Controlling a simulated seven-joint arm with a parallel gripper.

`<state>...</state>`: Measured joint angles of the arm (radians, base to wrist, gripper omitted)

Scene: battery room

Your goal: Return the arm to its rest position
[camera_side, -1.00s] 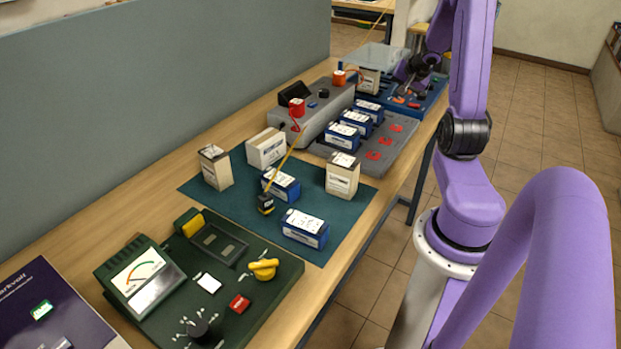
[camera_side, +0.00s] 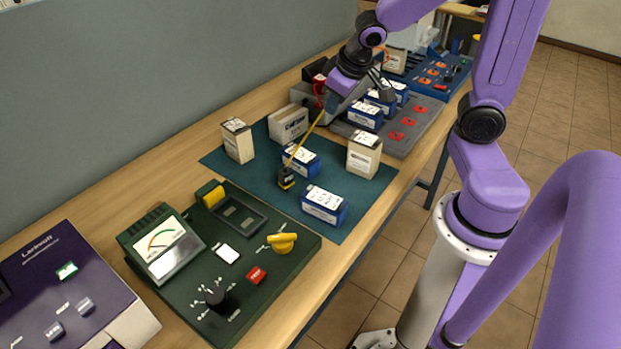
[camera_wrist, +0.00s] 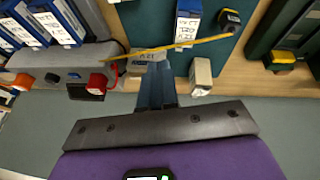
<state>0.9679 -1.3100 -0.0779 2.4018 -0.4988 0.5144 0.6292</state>
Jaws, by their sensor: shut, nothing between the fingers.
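My gripper (camera_side: 328,107) hangs above the back of the workbench, near the grey unit and the far end of the teal mat (camera_side: 231,172). In the wrist view its two blue fingers (camera_wrist: 157,83) are together with nothing between them. They point over a beige battery box (camera_wrist: 148,62). A yellow strip runs from a black-and-yellow tape measure (camera_side: 286,177) on the mat up towards the gripper in the side view. Whether the strip touches the fingers I cannot tell. Part of the grey unit is hidden behind my wrist.
Blue batteries (camera_side: 324,203) and beige batteries (camera_side: 364,154) stand on the mat. A green tester (camera_side: 262,262) and a purple device (camera_side: 62,270) are nearer. A grey tray (camera_side: 424,128) and a blue tray (camera_side: 456,70) lie beyond. A grey partition (camera_side: 150,85) borders the bench. Floor is open right.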

